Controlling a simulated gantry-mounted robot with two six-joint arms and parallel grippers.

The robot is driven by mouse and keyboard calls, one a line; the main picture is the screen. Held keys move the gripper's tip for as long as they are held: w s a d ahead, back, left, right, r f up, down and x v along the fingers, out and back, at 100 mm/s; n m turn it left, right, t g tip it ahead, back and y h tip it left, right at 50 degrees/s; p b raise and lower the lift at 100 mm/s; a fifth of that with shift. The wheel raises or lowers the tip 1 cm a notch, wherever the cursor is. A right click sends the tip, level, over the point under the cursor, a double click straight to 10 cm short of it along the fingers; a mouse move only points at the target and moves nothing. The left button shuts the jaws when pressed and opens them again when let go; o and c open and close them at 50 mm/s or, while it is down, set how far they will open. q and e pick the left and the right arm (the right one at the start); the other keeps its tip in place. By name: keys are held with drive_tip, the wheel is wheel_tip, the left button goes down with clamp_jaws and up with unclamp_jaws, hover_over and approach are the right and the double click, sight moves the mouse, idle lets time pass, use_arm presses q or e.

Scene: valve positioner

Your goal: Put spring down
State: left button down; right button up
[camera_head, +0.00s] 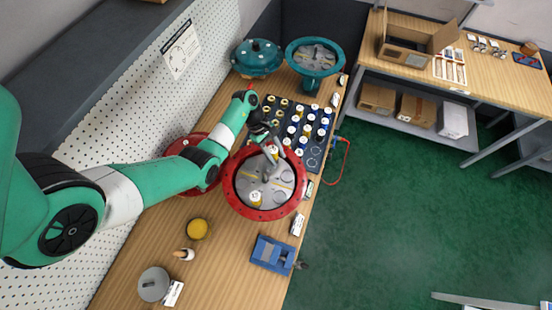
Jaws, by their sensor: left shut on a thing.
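My left arm reaches in from the left, and its dark gripper (272,152) is over the back part of the red-rimmed round housing (229,190). The gripper is shut on a spring, which is small and largely hidden at the fingers. I cannot tell whether this spring touches the housing floor. Another spring (256,198) with a pale top stands in the front part of the housing's grey interior. More springs (325,122) with white and blue or gold parts stand in rows on a dark rack behind the housing. My right gripper is not in view.
Two teal round housings (256,56) (315,56) stand at the back of the wooden bench. A blue vise (271,253), a yellow round item (197,229), a brush (184,254) and a grey disc (153,284) lie in front. A pegboard wall (125,120) borders the left.

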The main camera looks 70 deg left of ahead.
sight(276, 160)
use_arm(q)
drive_tip(key=shift+a+f, duration=0.2)
drive_tip(key=shift+f, duration=0.15)
drive_tip(key=shift+f+b, duration=0.35)
drive_tip(key=shift+f, duration=1.05)
drive_tip(key=shift+f, duration=0.15)
drive_tip(key=c, duration=0.7)
unclamp_jaws()
